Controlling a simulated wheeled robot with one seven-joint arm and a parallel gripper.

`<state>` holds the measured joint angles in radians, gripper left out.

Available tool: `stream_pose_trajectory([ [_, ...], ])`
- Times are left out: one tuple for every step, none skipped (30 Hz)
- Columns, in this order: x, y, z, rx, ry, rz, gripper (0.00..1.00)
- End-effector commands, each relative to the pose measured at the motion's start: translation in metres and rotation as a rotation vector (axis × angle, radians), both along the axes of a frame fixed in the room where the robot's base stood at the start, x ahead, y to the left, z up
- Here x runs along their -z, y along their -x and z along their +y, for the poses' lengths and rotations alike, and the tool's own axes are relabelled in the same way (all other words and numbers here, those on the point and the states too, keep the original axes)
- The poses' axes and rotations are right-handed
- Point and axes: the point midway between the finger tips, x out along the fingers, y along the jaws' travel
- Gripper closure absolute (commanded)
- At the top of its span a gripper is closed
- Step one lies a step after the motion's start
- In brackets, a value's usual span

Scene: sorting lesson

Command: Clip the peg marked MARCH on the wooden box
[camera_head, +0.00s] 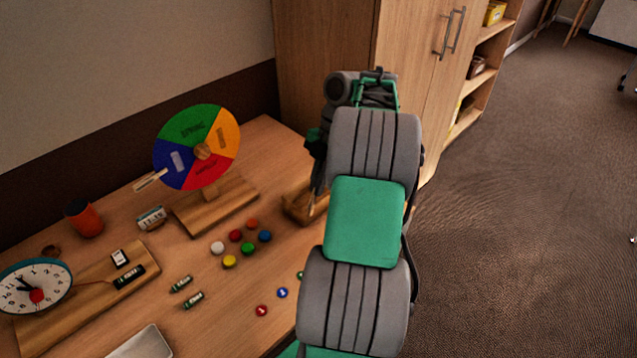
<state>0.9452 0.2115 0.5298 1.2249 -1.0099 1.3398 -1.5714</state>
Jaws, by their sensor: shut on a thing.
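My gripper (315,188) points down at the back right of the table, partly hidden by my arm. It is shut on a small pale wooden peg (312,204), of which only a sliver shows. No lettering on it can be read. The wooden box (293,208) stands on the table just below the gripper, its right part hidden behind my arm. The peg is at or just above the box; I cannot tell whether they touch. Another pale peg (150,181) sticks out at the lower left edge of the coloured wheel (205,135).
Several coloured counters (247,249) and small dark cylinders (181,284) lie left of my arm. A wooden cabinet (325,45) stands close behind the gripper.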

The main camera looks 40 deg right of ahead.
Motion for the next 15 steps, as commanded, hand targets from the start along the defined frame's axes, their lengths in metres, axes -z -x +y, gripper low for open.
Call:
stream_pose_trajectory([
  [-0.0004,0.0,0.0,0.0,0.0,0.0,1.0],
  [-0.0004,0.0,0.0,0.0,0.0,0.0,1.0],
  [-0.0004,0.0,0.0,0.0,0.0,0.0,0.9],
  [-0.0004,0.0,0.0,0.0,0.0,0.0,0.88],
  [-0.0004,0.0,0.0,0.0,0.0,0.0,0.85],
  [-0.0004,0.0,0.0,0.0,0.0,0.0,0.82],
  [-0.0003,0.0,0.0,0.0,0.0,0.0,0.8],
  [-0.0004,0.0,0.0,0.0,0.0,0.0,0.77],
  [-0.0003,0.0,0.0,0.0,0.0,0.0,0.74],
  [-0.0003,0.0,0.0,0.0,0.0,0.0,0.72],
  [-0.0003,0.0,0.0,0.0,0.0,0.0,0.69],
  [-0.0003,0.0,0.0,0.0,0.0,0.0,0.67],
  [-0.0003,0.0,0.0,0.0,0.0,0.0,0.67],
  [-0.0003,0.0,0.0,0.0,0.0,0.0,0.67],
  [-0.0003,0.0,0.0,0.0,0.0,0.0,0.67],
])
